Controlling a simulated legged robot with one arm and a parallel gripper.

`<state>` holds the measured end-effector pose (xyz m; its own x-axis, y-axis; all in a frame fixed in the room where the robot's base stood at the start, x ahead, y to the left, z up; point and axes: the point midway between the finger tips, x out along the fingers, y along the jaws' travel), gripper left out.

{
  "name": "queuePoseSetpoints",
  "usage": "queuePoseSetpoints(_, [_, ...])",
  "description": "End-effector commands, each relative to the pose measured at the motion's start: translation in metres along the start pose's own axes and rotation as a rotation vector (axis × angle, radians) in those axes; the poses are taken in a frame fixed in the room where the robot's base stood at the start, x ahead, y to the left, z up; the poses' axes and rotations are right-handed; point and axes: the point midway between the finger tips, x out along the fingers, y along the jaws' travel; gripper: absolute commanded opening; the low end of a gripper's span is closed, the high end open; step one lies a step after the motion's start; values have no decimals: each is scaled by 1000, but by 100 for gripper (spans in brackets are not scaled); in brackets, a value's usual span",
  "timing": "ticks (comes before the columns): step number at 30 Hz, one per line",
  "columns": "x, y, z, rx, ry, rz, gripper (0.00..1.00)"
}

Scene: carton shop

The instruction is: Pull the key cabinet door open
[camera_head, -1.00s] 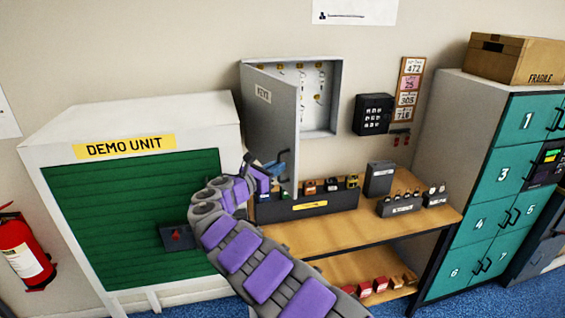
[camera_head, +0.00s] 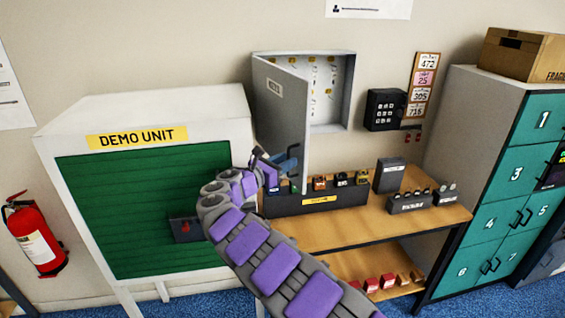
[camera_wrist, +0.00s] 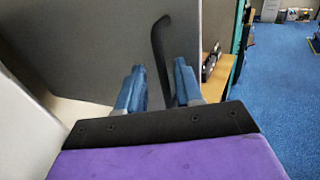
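The key cabinet (camera_head: 340,92) is a grey wall box with rows of keys on hooks inside. Its grey door (camera_head: 283,110), hinged on the left, stands swung well out, so the interior shows. My gripper (camera_head: 285,160) is at the lower part of the door, near its free edge. In the wrist view its two blue fingers (camera_wrist: 158,88) are apart, one on each side of the lower end of a curved black handle (camera_wrist: 162,50) on the door. Gaps show beside the handle; I cannot tell whether a finger touches it.
A workbench (camera_head: 300,238) with padlock displays (camera_head: 318,200) stands below the cabinet. The white demo unit (camera_head: 150,110) with a green shutter is to the left, teal lockers (camera_head: 515,175) to the right. A black keypad box (camera_head: 386,110) is on the wall.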

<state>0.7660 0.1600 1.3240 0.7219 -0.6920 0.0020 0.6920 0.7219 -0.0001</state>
Motion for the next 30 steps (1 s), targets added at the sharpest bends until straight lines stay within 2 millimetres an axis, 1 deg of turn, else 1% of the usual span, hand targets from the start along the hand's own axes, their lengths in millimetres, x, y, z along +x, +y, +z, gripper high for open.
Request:
queuePoseSetpoints(2, [-2, 0, 0, 0, 0, 0, 36])
queuePoseSetpoints(5, [-12, 1, 0, -2, 1, 2, 36])
queuePoseSetpoints(8, [-30, 2, 0, -3, -1, 4, 36])
queuePoseSetpoints(15, [-85, 5, 1, -1, -4, 5, 36])
queuePoseSetpoints(21, [-127, 4, 0, -1, -2, 4, 36])
queuePoseSetpoints(27, [-159, 4, -2, -1, 0, 4, 36])
queuePoseSetpoints(30, [-168, 4, -2, -1, 0, 3, 36])
